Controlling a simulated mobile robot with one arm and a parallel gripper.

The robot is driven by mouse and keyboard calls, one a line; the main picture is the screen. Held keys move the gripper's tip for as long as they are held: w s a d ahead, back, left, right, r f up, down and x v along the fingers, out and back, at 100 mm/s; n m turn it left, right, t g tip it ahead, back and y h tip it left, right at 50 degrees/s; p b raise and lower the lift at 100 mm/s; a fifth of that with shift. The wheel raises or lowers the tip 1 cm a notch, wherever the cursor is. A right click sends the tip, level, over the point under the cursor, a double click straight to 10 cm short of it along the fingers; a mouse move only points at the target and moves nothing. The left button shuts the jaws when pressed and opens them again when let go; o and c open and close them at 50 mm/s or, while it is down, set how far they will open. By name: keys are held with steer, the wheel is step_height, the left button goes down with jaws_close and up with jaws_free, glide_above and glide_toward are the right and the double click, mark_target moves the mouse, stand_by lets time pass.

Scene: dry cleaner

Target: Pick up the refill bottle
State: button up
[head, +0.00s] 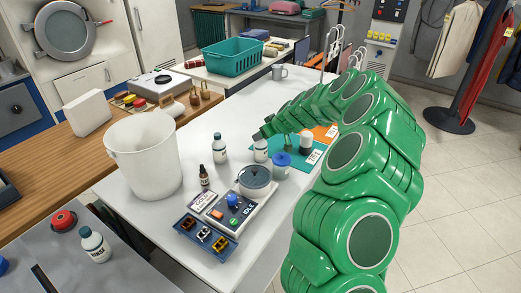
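Several small bottles are in view, and their labels are too small to read, so I cannot tell for sure which is the refill bottle. One white bottle (261,151) stands on the white table directly at my gripper (264,136), its top partly hidden by the gripper. A similar white bottle with a dark cap (220,149) stands just left of it. Another capped white bottle (95,246) stands on the grey surface at lower left. My green gripper reaches in from the right; its fingers are too small and hidden to show whether they are open or shut on the bottle.
Near the gripper are a blue-lidded jar (281,167), a black-and-white container (306,144), a teal mat (296,162) and a round pot on a device (255,181). A dropper bottle (204,179), a blue tray (188,225) and a white bin (143,155) stand left. The table's far part is fairly clear.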

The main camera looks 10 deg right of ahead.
mark_target(260, 147)
steer(key=shift+x, duration=2.9)
steer(key=shift+s, duration=0.1)
jaws_close()
